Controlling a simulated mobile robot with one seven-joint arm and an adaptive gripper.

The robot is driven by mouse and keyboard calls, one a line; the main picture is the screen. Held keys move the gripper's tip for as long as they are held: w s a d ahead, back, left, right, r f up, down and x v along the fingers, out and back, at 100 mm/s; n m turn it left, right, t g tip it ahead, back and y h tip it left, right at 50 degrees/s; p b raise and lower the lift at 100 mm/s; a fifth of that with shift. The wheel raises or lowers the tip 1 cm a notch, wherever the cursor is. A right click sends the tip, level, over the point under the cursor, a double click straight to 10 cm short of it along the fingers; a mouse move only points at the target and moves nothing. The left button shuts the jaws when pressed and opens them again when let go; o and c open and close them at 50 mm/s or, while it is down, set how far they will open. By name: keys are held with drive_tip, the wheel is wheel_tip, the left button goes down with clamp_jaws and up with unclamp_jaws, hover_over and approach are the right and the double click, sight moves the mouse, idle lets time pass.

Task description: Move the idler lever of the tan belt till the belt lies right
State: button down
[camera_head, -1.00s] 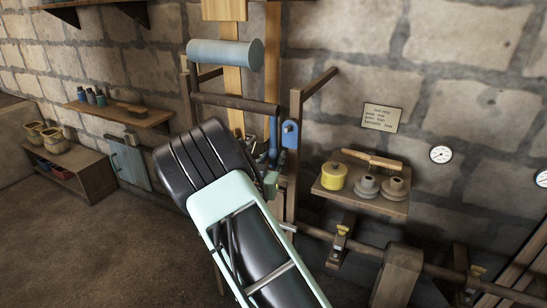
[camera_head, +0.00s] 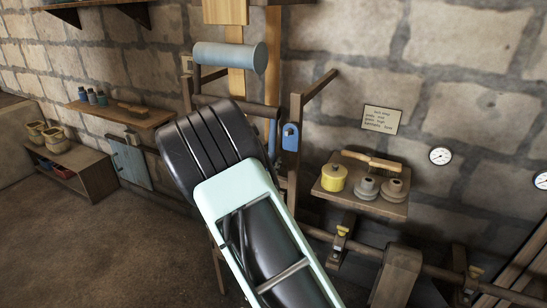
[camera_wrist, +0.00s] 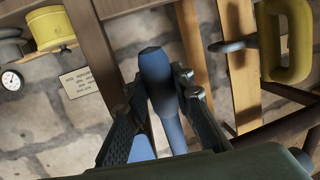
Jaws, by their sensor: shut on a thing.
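My gripper (camera_wrist: 163,88) is shut on the blue lever (camera_wrist: 155,66) in the wrist view, with a dark finger on each side of it. The lever's rounded end sticks out past the fingertips. Tan belt strips run up the wall side in the head view (camera_head: 233,82), partly behind a blue-grey roller (camera_head: 228,56). In the wrist view two tan strips pass right of the lever, the wider one (camera_wrist: 243,80) farther right. How the belt lies on its lower pulley is hidden.
A shelf (camera_head: 370,204) with a yellow pot (camera_head: 334,177) is farther right. A yellow loop (camera_wrist: 290,40) is at the wrist view's right. The left floor is clear.

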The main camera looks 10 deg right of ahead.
drive_tip(key=shift+s+a+r, duration=0.2)
drive_tip(key=shift+s+r, duration=0.1)
drive_tip(key=shift+s+a+f+g+y, duration=0.1)
drive_tip(key=shift+f+g+y, duration=0.15)
drive_tip(key=shift+g+y, duration=0.05)
drive_tip(key=c, duration=1.9)
unclamp_jaws()
drive_tip(key=shift+c, duration=0.2)
drive_tip(key=v, duration=1.2)
